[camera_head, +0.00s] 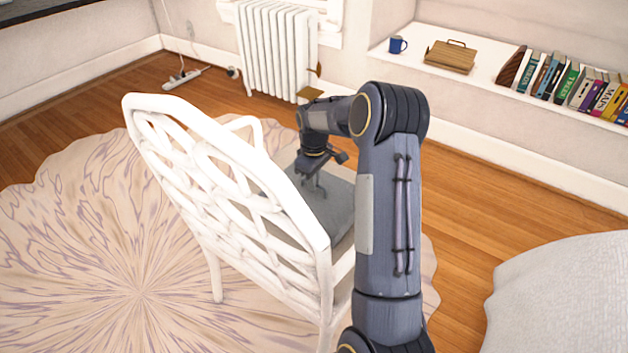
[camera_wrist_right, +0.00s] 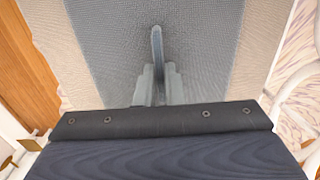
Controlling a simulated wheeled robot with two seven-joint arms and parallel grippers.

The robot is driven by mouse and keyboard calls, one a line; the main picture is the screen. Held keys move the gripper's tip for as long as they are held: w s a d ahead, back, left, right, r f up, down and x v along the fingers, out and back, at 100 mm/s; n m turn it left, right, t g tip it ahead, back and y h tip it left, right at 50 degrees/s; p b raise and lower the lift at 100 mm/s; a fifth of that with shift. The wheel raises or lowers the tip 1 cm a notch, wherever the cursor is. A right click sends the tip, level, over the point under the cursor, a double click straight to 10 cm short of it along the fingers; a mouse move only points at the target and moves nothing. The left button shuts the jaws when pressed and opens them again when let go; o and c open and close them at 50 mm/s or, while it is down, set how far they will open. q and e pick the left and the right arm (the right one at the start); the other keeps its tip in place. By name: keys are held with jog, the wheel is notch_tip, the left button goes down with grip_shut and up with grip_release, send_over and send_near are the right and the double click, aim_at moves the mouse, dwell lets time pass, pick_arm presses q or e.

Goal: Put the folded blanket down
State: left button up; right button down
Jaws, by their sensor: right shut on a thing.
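The folded blanket (camera_head: 338,210) is grey-blue and lies flat over the seat of the white chair (camera_head: 140,104), partly hidden by the chair's openwork back and my arm. My right gripper (camera_head: 313,183) reaches down over the seat and is shut on it. In the right wrist view, the blanket (camera_wrist_right: 205,45) runs as a band across the beige seat (camera_wrist_right: 262,50), with seat showing on both sides. The right gripper's fingers (camera_wrist_right: 155,84) meet at a raised ridge of the blanket. My left gripper is not in view.
The chair stands on a round patterned rug (camera_head: 80,250) with its back towards me. A white radiator (camera_head: 275,48) stands behind it. A ledge holds a blue mug (camera_head: 397,45), a wooden object (camera_head: 450,57) and books (camera_head: 575,85). A pale rounded surface (camera_head: 560,300) fills the lower right.

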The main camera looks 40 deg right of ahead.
jog(key=shift+f, duration=0.15)
jog(key=c, duration=1.5)
grip_release()
jog(key=shift+c, duration=0.2)
notch_tip(320, 180, up, 12)
jog(key=p, duration=0.3)
jog(key=shift+r, duration=0.2)
